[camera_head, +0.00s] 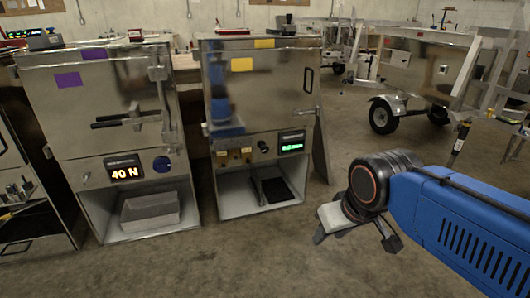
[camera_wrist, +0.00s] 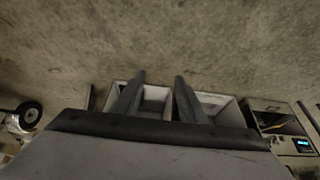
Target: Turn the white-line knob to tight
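Small knobs sit on the front panel of the middle steel cabinet (camera_head: 215,112). One is a dark round knob (camera_head: 263,147) beside a green-lit display (camera_head: 291,147); two brass-coloured knobs (camera_head: 235,156) are left of it. No white line can be made out on any knob at this size. My gripper (camera_head: 358,238) hangs low over the floor, right of the middle cabinet and well apart from it. In the wrist view its two dark fingers (camera_wrist: 158,82) are spread with nothing between them.
A dark panel (camera_head: 320,145) leans beside the middle cabinet. Trailers (camera_head: 415,75) stand behind. The front floor is clear.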

